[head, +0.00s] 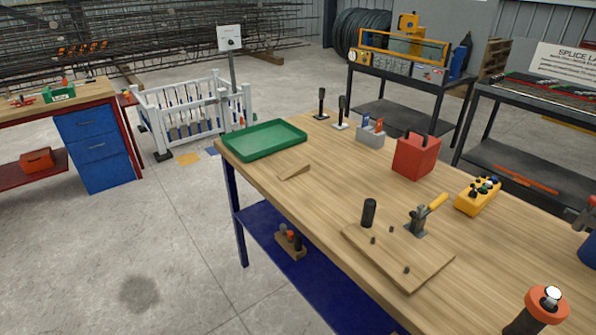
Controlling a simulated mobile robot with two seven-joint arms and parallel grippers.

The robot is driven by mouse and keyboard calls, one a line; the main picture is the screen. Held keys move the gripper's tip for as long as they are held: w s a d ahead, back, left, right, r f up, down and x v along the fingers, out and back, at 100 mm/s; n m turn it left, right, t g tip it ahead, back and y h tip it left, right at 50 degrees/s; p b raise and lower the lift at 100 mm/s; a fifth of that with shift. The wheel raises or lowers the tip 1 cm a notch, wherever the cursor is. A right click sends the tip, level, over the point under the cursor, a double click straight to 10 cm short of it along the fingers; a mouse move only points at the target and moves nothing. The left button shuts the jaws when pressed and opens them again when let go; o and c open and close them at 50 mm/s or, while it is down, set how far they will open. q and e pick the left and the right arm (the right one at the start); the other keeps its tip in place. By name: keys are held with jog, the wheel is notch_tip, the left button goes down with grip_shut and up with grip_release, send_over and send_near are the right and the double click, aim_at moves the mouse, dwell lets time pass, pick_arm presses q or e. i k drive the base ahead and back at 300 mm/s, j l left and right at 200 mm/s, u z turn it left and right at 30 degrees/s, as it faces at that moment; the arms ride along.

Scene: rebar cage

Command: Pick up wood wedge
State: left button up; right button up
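A small wood wedge (295,172) lies on the wooden workbench (330,195), near its left front edge. It is close in colour to the bench top and sits just in front of the green tray (264,139), apart from it. Neither of my grippers shows in the head view.
A wooden board with pegs (400,262), a toggle clamp (422,219), a red box (416,156), a yellow control box (478,195) and a grey holder (370,137) stand on the bench. An orange-topped cylinder (546,304) is at the near right.

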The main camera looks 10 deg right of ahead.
aim_at(303, 166)
jog(key=j+z, duration=0.1)
jog(key=z, duration=0.95)
jog(key=i+j+z, duration=0.1)
jog(key=j+z, duration=1)
jog(key=j, duration=0.2)
jog(key=k+j+z, duration=0.1)
jog(key=j+z, duration=0.15)
jog(key=j, duration=0.15)
jog(key=k+j, duration=0.1)
jog(key=j, duration=0.25)
jog(key=k+j, duration=0.1)
jog(key=j, duration=0.55)
jog(key=k+j, duration=0.15)
jog(key=j, duration=0.2)
jog(key=z, duration=0.05)
